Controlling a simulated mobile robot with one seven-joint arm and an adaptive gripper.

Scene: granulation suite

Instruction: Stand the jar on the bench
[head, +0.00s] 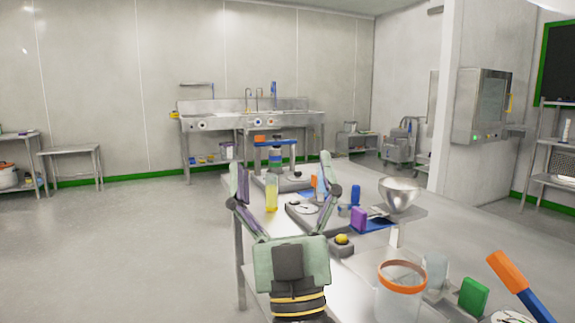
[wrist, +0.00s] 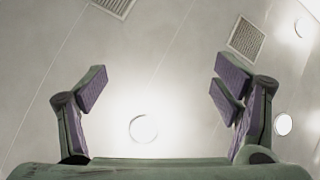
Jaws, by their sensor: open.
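I cannot tell for certain which vessel is the jar. A large clear vessel with an orange rim (head: 402,268) stands upright at the lower right, right of my gripper. A smaller clear vessel (head: 435,270) is beside it. A slim clear container with yellow contents (head: 271,193) appears between the fingers, apparently standing on the bench beyond.
A steel bowl (head: 400,193), a purple block (head: 358,217) and a blue bottle (head: 355,195) crowd the bench's right side. A green block (head: 473,296) and an orange-and-blue tool (head: 515,280) are at lower right. The floor at left (head: 120,240) is clear.

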